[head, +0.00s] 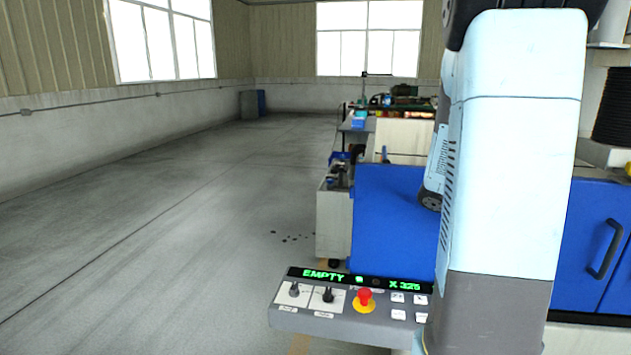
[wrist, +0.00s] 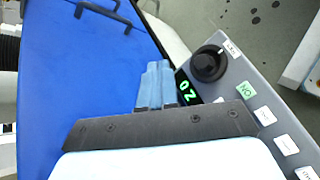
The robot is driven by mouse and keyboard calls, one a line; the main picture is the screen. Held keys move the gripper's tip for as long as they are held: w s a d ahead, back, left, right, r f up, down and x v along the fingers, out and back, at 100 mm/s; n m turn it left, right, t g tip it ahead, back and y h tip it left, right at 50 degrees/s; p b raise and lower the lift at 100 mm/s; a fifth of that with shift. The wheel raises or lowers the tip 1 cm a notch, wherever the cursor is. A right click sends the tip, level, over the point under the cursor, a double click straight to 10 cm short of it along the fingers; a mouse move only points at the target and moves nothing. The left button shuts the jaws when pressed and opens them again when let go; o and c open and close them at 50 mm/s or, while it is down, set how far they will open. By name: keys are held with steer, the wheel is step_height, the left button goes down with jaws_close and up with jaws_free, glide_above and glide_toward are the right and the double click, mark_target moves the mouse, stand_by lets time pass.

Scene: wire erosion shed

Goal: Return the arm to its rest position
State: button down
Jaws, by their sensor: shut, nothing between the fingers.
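My gripper (wrist: 157,72) shows in the wrist view, its two light blue fingers shut together with nothing between them. The fingertips are over the border between a blue cabinet front (wrist: 85,70) and a grey control panel (wrist: 235,90). I cannot tell how far the fingers are from the panel. In the head view my pale blue and grey arm fills the right side from top to bottom, and the gripper itself is hidden there. The control panel (head: 320,323) is in the lower middle, left of my arm, with its display reading EMPTY and X 325.
The panel carries a red stop button (head: 364,297), black knobs and white buttons; one black knob (wrist: 209,63) is close to the fingers. A blue cabinet (head: 395,215) and a cluttered workbench (head: 405,135) stand beyond. A handled blue door (head: 590,240) is at right. The floor at left is clear.

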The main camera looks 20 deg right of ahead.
steer(key=s+a+r+m+t+y, duration=0.1)
steer(key=a+r+t+y, duration=0.2)
steer(key=a, duration=0.9)
steer(key=s+a+r+m+t+y, duration=0.1)
steer(key=a+r+m+t+y, duration=0.1)
steer(key=a, duration=1)
steer(key=s+a+r+m+t+y, duration=0.1)
steer(key=a+r+t+y, duration=0.4)
steer(key=a, duration=0.7)
steer(key=shift+v, duration=0.85)
steer(key=shift+m, duration=0.3)
